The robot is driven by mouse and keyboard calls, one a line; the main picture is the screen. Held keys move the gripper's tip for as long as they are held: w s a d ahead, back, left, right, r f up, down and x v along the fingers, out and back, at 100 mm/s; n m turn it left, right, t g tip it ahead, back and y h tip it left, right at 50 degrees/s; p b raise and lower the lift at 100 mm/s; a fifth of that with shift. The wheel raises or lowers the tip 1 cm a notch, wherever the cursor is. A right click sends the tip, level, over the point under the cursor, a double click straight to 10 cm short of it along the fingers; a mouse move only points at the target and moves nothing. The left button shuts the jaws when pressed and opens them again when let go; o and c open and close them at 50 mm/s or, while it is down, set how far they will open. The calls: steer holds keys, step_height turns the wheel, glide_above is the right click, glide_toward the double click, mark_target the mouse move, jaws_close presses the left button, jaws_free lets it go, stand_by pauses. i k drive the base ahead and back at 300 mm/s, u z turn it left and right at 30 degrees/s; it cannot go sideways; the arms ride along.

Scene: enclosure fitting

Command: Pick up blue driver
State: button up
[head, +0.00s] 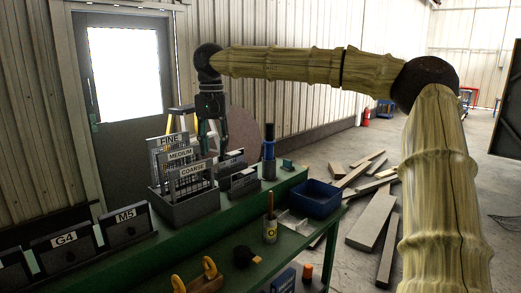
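A blue upright tool with a dark top (269,153) stands on the green bench's upper shelf, right of the labelled boxes. It looks like the blue driver, but it is too small to be sure. My gripper (213,148) hangs pointing down above and behind the labelled racks, left of the blue tool and apart from it. Its fingers look spread, with nothing seen held between them. The fingertips are partly hard to make out against the racks.
Racks labelled FINE, MEDIUM and COARSE (187,205) stand close below my gripper. A blue bin (316,199) sits right of the blue tool. Planks (372,220) lie on the floor.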

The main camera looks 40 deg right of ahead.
mark_target(269, 142)
steer(key=z, duration=2.75)
steer(key=i, duration=3.1)
steer(key=u, duration=3.95)
